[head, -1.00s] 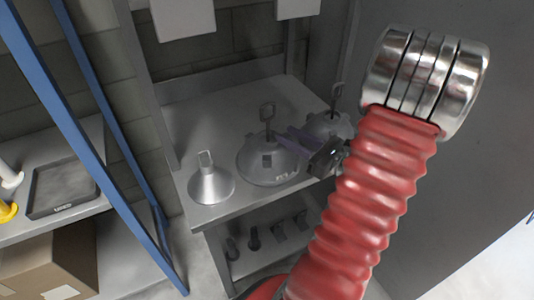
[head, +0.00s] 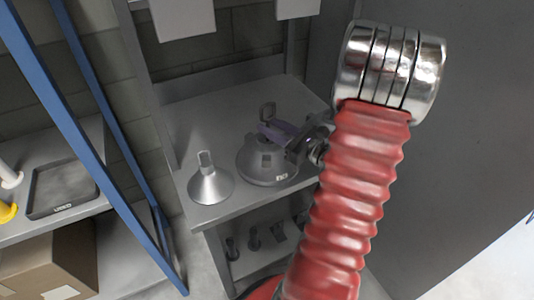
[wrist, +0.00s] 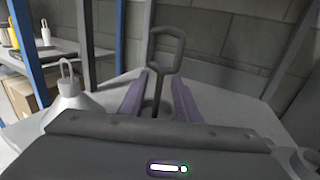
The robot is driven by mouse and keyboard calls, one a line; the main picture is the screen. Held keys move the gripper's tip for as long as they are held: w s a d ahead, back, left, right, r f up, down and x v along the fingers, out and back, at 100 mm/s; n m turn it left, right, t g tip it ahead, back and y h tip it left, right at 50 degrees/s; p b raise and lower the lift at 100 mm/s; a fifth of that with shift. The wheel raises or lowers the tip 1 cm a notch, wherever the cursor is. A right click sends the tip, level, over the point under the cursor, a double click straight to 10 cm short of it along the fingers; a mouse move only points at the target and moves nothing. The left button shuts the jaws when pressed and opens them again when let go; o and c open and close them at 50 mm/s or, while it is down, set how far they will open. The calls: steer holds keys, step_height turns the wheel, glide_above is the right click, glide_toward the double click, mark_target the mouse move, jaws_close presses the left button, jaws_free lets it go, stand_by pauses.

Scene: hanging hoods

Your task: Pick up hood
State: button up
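A grey dome-shaped hood (head: 262,164) with an upright loop handle (head: 267,110) stands on the shelf. In the wrist view its handle loop (wrist: 165,50) rises straight ahead, with the stem showing between my two purple fingers. My gripper (head: 270,130) is at this handle from the right, above the dome. In the wrist view my gripper (wrist: 161,80) is open, with a gap on both sides of the stem. A smaller cone-shaped hood (head: 211,186) stands to the left, and it also shows in the wrist view (wrist: 70,100). A third hood at the right is hidden behind my arm.
The hoods stand on a grey shelf top (head: 215,115); a lower shelf (head: 262,255) holds several dark small items. A blue rack post (head: 75,120) stands left, beside a shelf with a black tray (head: 62,188) and a cardboard box (head: 48,265). White panels (head: 183,18) hang above.

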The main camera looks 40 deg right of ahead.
steer(key=shift+w, duration=0.15)
steer(key=shift+w+a, duration=0.15)
steer(key=shift+w, duration=1.1)
steer(key=shift+w+a, duration=0.15)
steer(key=shift+w, duration=1.05)
jaws_close()
